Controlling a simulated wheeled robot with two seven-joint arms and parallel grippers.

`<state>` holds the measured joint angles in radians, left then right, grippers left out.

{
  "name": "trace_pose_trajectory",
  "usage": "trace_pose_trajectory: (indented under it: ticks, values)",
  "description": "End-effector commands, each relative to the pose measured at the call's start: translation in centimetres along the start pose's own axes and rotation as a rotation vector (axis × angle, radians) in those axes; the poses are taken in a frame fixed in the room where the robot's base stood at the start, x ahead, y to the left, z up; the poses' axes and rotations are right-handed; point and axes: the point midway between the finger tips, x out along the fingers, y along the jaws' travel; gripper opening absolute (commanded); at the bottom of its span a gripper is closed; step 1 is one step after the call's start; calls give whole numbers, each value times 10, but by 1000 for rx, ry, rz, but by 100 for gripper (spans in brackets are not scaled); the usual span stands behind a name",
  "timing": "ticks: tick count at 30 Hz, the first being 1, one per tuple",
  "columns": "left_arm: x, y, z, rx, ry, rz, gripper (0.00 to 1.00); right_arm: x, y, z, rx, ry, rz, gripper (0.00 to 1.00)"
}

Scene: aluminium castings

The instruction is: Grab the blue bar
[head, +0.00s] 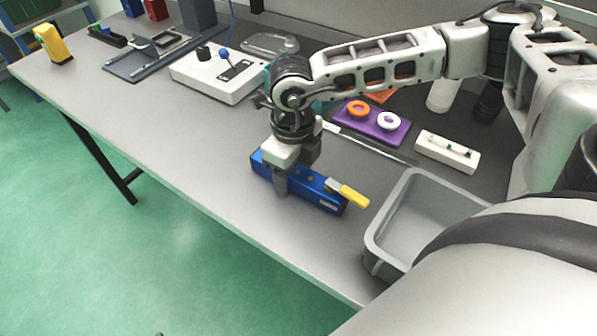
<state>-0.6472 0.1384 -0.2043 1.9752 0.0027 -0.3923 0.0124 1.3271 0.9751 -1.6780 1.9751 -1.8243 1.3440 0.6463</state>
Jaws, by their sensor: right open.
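The blue bar (325,196) lies on the grey workbench near its front edge, with a yellow lever at its right end. My right gripper (291,185) points down over the left half of the bar. One finger shows in front of the bar's near side, and the other is mostly hidden behind it. The jaws are open around the bar. My left gripper is not in view.
A grey bin (382,232) stands right of the bar. Behind are a purple tray (374,128) with orange and white rings, a white block (447,151) and a white control box (213,85) with a blue-knobbed lever. The bench (170,150) is clear to the left.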

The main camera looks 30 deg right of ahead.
Motion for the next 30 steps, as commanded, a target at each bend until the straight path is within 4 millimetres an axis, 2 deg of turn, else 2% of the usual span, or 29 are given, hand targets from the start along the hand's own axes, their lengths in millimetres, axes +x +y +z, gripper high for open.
trace_pose_trajectory:
  ticks: [1, 7, 8, 9, 20, 25, 30]
  values:
    - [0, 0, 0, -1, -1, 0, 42, 0, 0, 0, 0, 0, 0, 62]
    - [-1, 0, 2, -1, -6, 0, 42, 0, 0, 0, 0, 0, 0, 7]
    - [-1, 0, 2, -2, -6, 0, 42, 0, 0, 0, 0, 0, 0, 7]
    - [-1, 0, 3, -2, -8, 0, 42, -1, 0, 0, 0, -1, 0, 3]
    - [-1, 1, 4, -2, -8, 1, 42, -9, 0, 1, 1, -1, 1, 3]
    - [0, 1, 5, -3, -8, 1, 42, -31, 0, 1, -1, -4, 1, 3]
    - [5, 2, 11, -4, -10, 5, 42, -63, 28, 13, -9, -7, 2, 3]
